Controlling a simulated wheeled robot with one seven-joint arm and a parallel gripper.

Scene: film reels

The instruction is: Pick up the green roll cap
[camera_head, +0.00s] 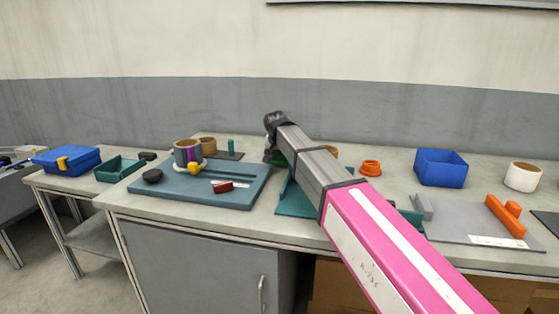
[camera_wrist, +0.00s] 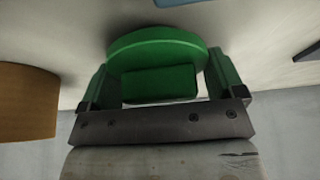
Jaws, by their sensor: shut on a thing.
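The green roll cap (camera_wrist: 155,50) fills the middle of the wrist view, a round disc with a rectangular block on it. My gripper (camera_wrist: 161,82) is shut on the block, with one green finger on each side. In the head view the cap shows at most as a small dark green patch beside the end of my arm. My arm hides most of the gripper there. I cannot tell whether the cap touches the tabletop.
A brown roll (camera_wrist: 28,102) stands close to the left in the wrist view. In the head view, a blue-grey board (camera_head: 200,195) with several parts lies left of my arm. An orange ring (camera_head: 371,168), a blue bin (camera_head: 441,168) and a white roll (camera_head: 522,176) stand to the right.

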